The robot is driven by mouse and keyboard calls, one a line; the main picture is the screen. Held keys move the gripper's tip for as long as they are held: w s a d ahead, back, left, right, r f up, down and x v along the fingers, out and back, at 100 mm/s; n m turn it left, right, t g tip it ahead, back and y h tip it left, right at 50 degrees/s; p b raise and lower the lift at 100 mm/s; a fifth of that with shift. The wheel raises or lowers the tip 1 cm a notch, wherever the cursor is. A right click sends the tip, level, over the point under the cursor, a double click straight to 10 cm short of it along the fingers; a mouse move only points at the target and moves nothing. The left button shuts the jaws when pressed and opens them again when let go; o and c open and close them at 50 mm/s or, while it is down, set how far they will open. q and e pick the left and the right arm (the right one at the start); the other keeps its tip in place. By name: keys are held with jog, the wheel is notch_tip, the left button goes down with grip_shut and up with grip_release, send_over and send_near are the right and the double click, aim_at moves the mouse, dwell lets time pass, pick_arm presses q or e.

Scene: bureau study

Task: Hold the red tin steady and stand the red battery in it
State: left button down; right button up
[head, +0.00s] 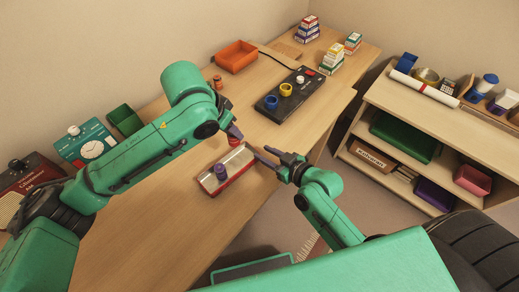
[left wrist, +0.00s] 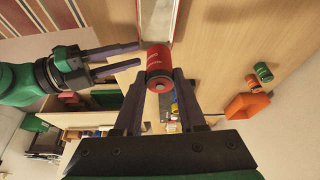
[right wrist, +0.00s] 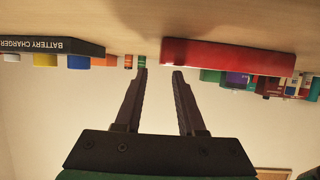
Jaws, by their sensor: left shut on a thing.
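The red tin (head: 238,177) is a long open tray with a pale inside, lying on the desk near its edge. A purple battery (head: 220,173) stands in its left part. My left gripper (head: 236,138) is shut on the red battery (left wrist: 159,62), above the desk by the tin's far end; the battery is partly hidden in the head view. My right gripper (head: 262,155) is open and empty at the tin's right side. In the right wrist view the tin's red wall (right wrist: 228,57) lies beyond and mostly right of its fingertips (right wrist: 161,72).
Small cartons stand at the back. A shelf unit (head: 430,109) is at right. The desk left of the tin is clear.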

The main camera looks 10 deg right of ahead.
jog(key=x, duration=0.5)
jog(key=shift+f, duration=0.1)
grip_shut()
dwell(1.6)
pick_arm(q)
send_over(237, 165)
jog(key=shift+d+f, duration=0.1)
jog(key=shift+f, duration=5.8)
jog(key=shift+c, duration=2)
grip_release()
jog(key=shift+w+f, duration=0.1)
jog(key=v, duration=1.2)
